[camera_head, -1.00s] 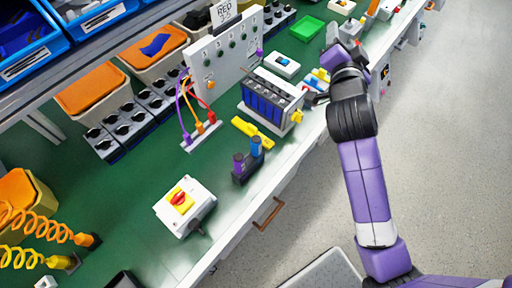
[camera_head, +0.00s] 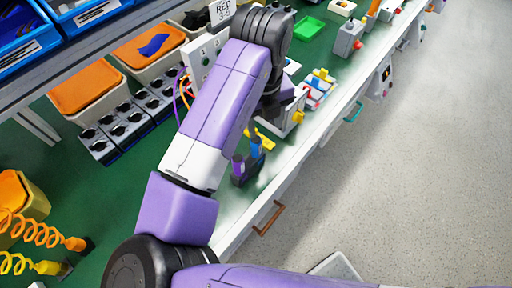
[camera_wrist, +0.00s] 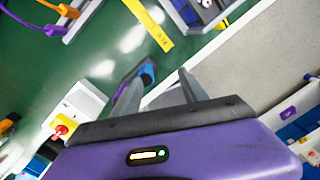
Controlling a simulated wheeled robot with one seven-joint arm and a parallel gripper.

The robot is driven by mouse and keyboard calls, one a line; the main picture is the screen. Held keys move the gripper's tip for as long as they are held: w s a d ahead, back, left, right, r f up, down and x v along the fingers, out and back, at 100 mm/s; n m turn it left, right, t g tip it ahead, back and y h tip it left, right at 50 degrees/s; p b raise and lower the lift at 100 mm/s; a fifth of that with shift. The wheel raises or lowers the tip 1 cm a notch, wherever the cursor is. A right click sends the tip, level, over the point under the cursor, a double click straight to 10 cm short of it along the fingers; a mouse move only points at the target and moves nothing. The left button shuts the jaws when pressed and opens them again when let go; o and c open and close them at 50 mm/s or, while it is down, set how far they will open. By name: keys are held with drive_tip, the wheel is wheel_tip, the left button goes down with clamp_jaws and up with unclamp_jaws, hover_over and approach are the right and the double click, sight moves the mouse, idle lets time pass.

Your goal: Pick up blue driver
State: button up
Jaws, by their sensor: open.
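The blue driver (camera_head: 256,147) stands upright in a small dark holder (camera_head: 243,180) near the front edge of the green bench, beside a purple driver (camera_head: 237,163). In the wrist view the blue driver (camera_wrist: 148,72) shows just beyond my left finger, partly covered by it. My gripper (camera_wrist: 160,76) is open and empty, with its two fingers apart above the bench edge. In the head view my arm hides most of my gripper.
A yellow labelled strip (camera_wrist: 150,24) lies beyond the holder. A white switch box (camera_wrist: 83,103) with a red and yellow knob (camera_wrist: 60,130) stands to the left. A drawer handle (camera_head: 268,218) juts from the bench front. Open floor (camera_head: 420,190) lies to the right.

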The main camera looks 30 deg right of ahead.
sight(257, 147)
drive_tip(key=a, duration=0.1)
drive_tip(key=a+y, duration=0.1)
drive_tip(key=a, duration=0.1)
drive_tip(key=shift+s+f, duration=0.2)
drive_tip(key=shift+s, duration=0.15)
drive_tip(key=shift+f, duration=0.8)
drive_tip(key=shift+w+d+f+p, duration=0.15)
drive_tip(key=shift+f+p, duration=0.15)
drive_tip(key=shift+f, duration=1.2)
drive_tip(key=shift+d+f+p, duration=0.1)
drive_tip(key=shift+f+p, duration=0.15)
drive_tip(key=shift+f, duration=1.2)
clamp_jaws()
